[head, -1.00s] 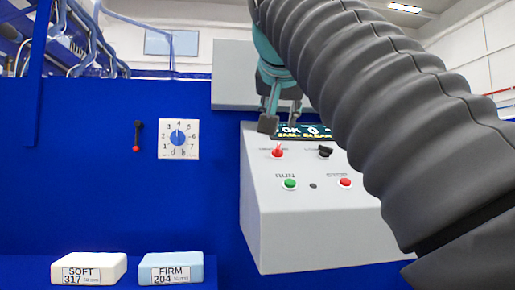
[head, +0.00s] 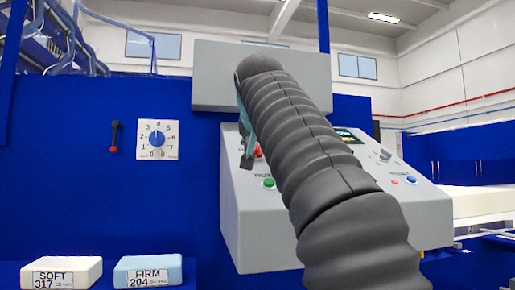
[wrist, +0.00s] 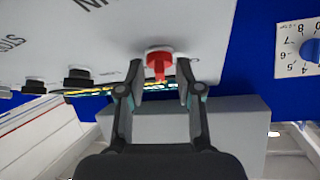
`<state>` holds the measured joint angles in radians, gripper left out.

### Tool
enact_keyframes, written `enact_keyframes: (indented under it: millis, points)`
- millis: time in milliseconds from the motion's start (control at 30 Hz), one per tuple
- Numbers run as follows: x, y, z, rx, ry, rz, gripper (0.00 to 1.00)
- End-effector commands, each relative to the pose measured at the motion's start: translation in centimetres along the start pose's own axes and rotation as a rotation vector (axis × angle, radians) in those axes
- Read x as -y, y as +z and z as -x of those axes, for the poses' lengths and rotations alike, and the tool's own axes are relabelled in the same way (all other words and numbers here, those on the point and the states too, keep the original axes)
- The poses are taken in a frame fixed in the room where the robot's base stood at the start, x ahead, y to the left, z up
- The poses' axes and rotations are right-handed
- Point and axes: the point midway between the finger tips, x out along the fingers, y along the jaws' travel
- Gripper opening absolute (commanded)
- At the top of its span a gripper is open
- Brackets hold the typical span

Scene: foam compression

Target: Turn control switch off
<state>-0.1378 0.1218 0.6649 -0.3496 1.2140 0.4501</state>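The red switch (wrist: 159,63) sits on the sloped face of the grey control console (head: 262,228). In the wrist view my gripper (wrist: 160,76) has its two fingers apart, one on each side of the red switch. I cannot tell whether either finger touches it. Its label is cut off. In the head view only a bit of the red switch (head: 258,151) shows beside my gripper (head: 246,160), and my arm hides much of the console face.
Black knobs (wrist: 77,76) stand to the left in the wrist view. A green button (head: 268,183) is below the red switch. A blue dial (head: 157,139) and a red-tipped lever (head: 114,136) are on the blue wall. SOFT (head: 61,273) and FIRM (head: 148,271) blocks lie lower left.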

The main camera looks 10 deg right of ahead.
Motion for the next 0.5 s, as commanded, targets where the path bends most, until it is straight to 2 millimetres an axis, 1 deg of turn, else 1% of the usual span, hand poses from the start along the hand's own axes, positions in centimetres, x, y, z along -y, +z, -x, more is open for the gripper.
enact_keyframes:
  millis: [100, 333, 367, 400, 467, 500]
  points:
    - [-0.02, 0.01, -0.36, 0.0, 0.0, 0.0, 0.35]
    - [-0.01, 0.01, -0.36, 0.0, 0.0, 0.0, 0.35]
    - [-0.02, 0.01, -0.36, 0.0, 0.0, 0.0, 0.28]
    - [-0.02, 0.01, -0.36, 0.0, 0.0, 0.0, 0.17]
    - [-0.01, 0.01, -0.36, 0.0, 0.0, 0.0, 0.03]
    - [-0.01, 0.01, -0.36, 0.0, 0.0, 0.0, 0.0]
